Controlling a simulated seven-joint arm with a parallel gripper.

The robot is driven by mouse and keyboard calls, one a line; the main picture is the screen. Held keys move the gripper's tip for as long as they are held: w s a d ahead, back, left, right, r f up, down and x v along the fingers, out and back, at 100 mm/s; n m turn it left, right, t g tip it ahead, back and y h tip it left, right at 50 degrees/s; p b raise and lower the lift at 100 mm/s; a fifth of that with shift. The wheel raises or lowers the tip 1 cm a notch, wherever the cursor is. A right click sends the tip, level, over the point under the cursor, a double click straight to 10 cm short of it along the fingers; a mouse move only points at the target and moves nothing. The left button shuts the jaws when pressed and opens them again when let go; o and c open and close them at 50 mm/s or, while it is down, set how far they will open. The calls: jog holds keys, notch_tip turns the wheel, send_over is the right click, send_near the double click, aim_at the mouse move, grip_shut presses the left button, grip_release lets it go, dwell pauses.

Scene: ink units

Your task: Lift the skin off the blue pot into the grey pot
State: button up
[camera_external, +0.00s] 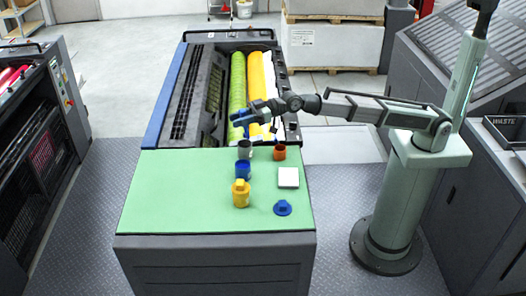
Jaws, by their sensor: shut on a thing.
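The blue pot (243,171) stands open on the green mat, its lid off. The grey pot (245,150) stands just behind it, close to or touching it. My gripper (246,118) is above and behind the grey pot, over the near end of the machine's rollers. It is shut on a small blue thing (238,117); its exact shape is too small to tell. The skin in the blue pot cannot be made out at this size, nor can the inside of the grey pot.
A yellow lidded pot (241,196) stands in front of the blue pot. An orange pot (279,153) stands to the right, with a white square pad (288,177) and a blue lid (283,208) nearer. The green mat (170,195) is bare on its left.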

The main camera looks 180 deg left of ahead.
aim_at(244, 113)
jog(key=s+d, duration=0.8)
jog(key=s, duration=0.1)
jog(key=w+r+n+t+y, duration=0.2)
jog(key=w+n+t+y, duration=0.35)
jog(key=w+t, duration=0.2)
jog(key=w+a+n+y, duration=0.1)
jog(key=a+n+y, duration=0.2)
jog(key=w+a+n+t+y, duration=0.1)
jog(key=w+a+n+y, duration=0.1)
jog(key=a+y, duration=0.1)
jog(key=w+a+n+t+y, duration=0.1)
jog(key=a+n+y, duration=0.2)
jog(key=y, duration=0.1)
jog(key=shift+w+a+r+n, duration=0.2)
jog(key=shift+a+r+n, duration=0.05)
jog(key=shift+r+n, duration=0.1)
jog(key=shift+f, duration=0.25)
notch_tip(244, 113, down, 10)
jog(key=shift+s+r, duration=0.2)
jog(key=shift+s, duration=0.2)
jog(key=shift+r, duration=0.1)
